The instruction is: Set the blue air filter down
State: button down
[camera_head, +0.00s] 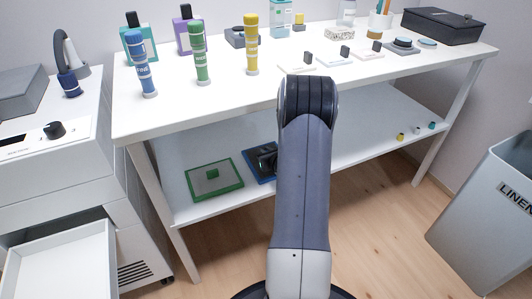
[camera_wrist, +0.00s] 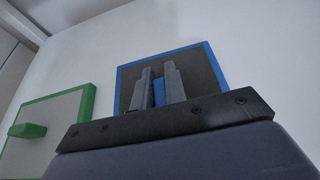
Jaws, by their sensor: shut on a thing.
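The blue air filter (camera_head: 259,178) is a flat dark panel with a blue frame and a blue handle block. In the head view it is at the lower shelf beside the green filter, partly hidden by my arm. It also shows in the wrist view (camera_wrist: 208,68), face toward the camera. My gripper (camera_wrist: 158,74) is shut on its blue handle, with one grey finger on each side. In the head view my gripper (camera_head: 266,155) is over the panel, largely behind my arm. I cannot tell whether the panel touches the shelf.
The green-framed filter (camera_head: 230,178) lies on the lower shelf (camera_head: 340,148), just left of the blue one. The shelf is mostly clear to the right, with several small vials (camera_head: 401,136) at its far end. The tabletop (camera_head: 180,115) above carries bottles and tubes.

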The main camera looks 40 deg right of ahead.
jog(key=c, duration=1.5)
grip_release()
jog(key=shift+o, duration=0.2)
jog(key=shift+r, duration=0.1)
jog(key=shift+s+r+p, duration=0.1)
jog(key=shift+r+p, duration=0.1)
jog(key=shift+p, duration=0.25)
jog(key=p+v, duration=0.2)
jog(key=v, duration=0.9)
jog(key=shift+s+a, duration=0.15)
jog(key=shift+s, duration=0.2)
